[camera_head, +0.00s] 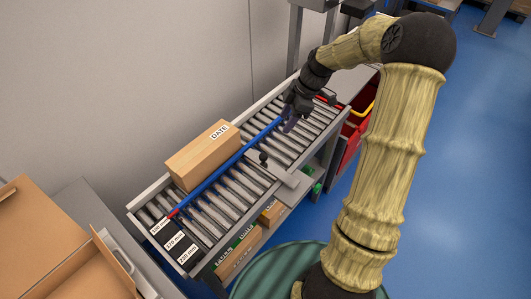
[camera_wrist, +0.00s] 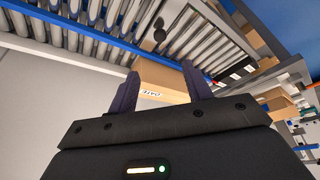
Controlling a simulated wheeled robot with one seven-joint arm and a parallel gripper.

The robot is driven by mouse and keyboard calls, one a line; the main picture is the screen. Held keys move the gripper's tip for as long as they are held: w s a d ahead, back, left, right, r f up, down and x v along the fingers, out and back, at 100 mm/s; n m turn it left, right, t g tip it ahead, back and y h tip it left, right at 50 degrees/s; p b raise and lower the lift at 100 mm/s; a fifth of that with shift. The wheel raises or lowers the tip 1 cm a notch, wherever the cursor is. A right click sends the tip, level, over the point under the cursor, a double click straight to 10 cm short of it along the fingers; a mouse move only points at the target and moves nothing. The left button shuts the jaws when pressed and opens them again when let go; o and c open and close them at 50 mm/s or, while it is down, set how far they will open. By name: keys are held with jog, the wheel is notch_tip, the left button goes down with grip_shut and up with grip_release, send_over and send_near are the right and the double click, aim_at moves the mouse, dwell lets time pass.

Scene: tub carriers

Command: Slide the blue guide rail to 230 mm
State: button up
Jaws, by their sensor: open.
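The blue guide rail (camera_head: 215,177) runs lengthwise over the roller conveyor, with red ends; it also crosses the top of the wrist view (camera_wrist: 80,27). Its near red end is beside the uppermost of three white labels; the middle label (camera_head: 174,241) seems to read 170 mm and the lowest label (camera_head: 187,255) 230 mm. My gripper (camera_head: 289,122) is at the far part of the rail. In the wrist view my gripper (camera_wrist: 160,72) has its dark fingers apart with nothing clearly held. Whether a finger touches the rail cannot be told.
A cardboard box (camera_head: 203,153) marked DATE lies on the rollers along the rail's wall side. A black knob (camera_head: 263,157) stands on a grey plate across the conveyor's middle. Open cartons (camera_head: 60,245) stand at lower left, a red bin (camera_head: 350,135) at right.

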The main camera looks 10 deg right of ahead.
aim_at(264, 156)
jog(key=shift+f, duration=0.15)
jog(key=p+x, duration=0.2)
jog(key=x, duration=1.4)
jog(key=shift+a+f, duration=0.1)
jog(key=shift+f, duration=0.2)
jog(key=shift+s+a+f, duration=0.15)
jog(key=shift+f, duration=0.1)
jog(key=shift+c, duration=0.9)
grip_shut()
